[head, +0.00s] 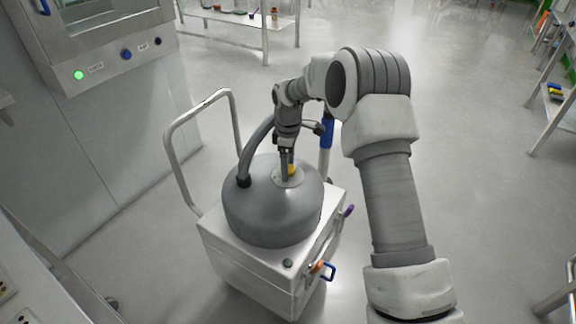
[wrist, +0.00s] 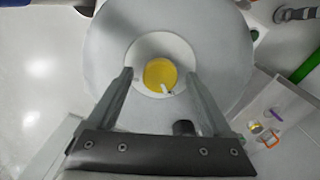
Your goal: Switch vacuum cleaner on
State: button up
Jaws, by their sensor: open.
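The vacuum cleaner has a grey domed drum (head: 268,214) on a white box base (head: 226,248), with a push handle at its left and a grey hose into its top. A yellow round knob (head: 292,169) with a small white mark sits on a pale disc on top of the drum. In the wrist view the knob (wrist: 160,74) lies between and beyond the fingertips. My gripper (head: 286,172) points down over the drum top, close to the knob. In the wrist view its fingers (wrist: 160,72) are apart, one on each side of the pale disc, with nothing held.
A steel cabinet with a lit green button (head: 78,75) stands at the left. Small coloured clips or handles (head: 322,269) show on the base's right side. A steel shelf (head: 246,22) stands at the back. The floor (head: 470,200) at the right is clear.

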grip_shut()
dwell(0.3)
jog(key=shift+r+m+p, duration=0.1)
jog(key=shift+m+p, duration=0.2)
jog(key=m+p, duration=0.2)
jog(key=m, duration=0.1)
jog(key=shift+m, duration=0.4)
jog(key=m+p, duration=0.2)
jog(key=m, duration=0.2)
jog(key=shift+m, duration=0.3)
jog(key=m+p, duration=0.1)
jog(key=m, duration=0.3)
jog(key=shift+m+p, duration=0.5)
jog(key=shift+m, duration=2)
